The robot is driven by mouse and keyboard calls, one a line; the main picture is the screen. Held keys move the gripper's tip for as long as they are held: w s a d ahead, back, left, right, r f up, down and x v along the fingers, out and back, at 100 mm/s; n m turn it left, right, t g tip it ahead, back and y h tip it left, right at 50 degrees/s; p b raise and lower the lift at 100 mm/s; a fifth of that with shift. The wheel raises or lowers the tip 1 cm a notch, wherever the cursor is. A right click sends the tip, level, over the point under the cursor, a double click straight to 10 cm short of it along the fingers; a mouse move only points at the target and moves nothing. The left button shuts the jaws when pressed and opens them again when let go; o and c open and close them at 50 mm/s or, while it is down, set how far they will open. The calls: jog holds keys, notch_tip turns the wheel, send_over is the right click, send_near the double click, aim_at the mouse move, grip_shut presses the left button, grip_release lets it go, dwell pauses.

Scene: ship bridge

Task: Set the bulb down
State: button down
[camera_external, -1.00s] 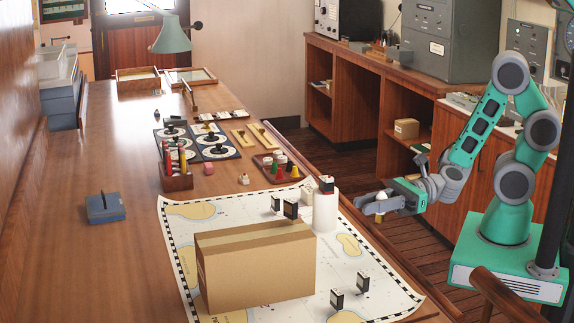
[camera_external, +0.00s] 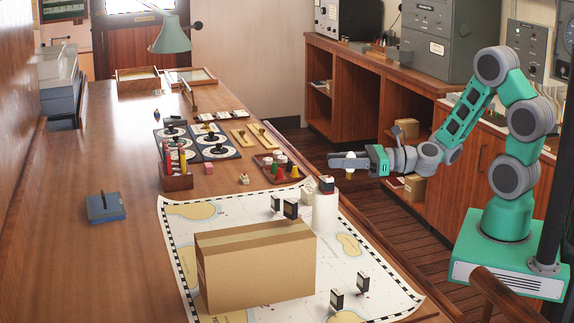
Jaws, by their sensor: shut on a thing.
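Most of the bulb is hidden by the fingers. My gripper is held level, with the fingers pointing left, near the right edge of the long wooden table (camera_external: 60,260) and behind the white cylinder. The bulb hangs in the air, apart from any surface that I can see.
A cardboard box (camera_external: 255,270) stands on the chart (camera_external: 215,212), with small dark-faced blocks around it. A white cylinder (camera_external: 325,212) stands at the chart's right edge. A red tray (camera_external: 268,164) holds small coloured pieces. The table's left side is largely clear.

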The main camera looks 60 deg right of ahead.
jog(key=d+f+m+t+h, duration=0.1)
jog(key=d+f+m+h, duration=0.15)
jog(key=d, duration=0.65)
jog(key=w+a+f+n+g+y+b, duration=0.1)
jog(key=w+a+n+y, duration=0.1)
jog(key=w, duration=1.3)
jog(key=w+a+f+n+g+y+b, duration=0.1)
jog(key=w+a+f+n+y, duration=0.15)
jog(key=w, duration=1.25)
jog(key=shift+m, duration=0.3)
jog(key=shift+s+d+f+b, duration=0.1)
jog(key=shift+d+f+b, duration=0.1)
jog(key=shift+f+b, duration=1.05)
jog(key=shift+d+f+b, duration=0.2)
jog(key=shift+f+b, duration=0.55)
jog(key=shift+f, duration=0.9)
jog(key=shift+f+b, duration=0.5)
jog(key=shift+f, duration=0.1)
jog(key=c, duration=1.1)
grip_release()
jog(key=shift+r, duration=0.1)
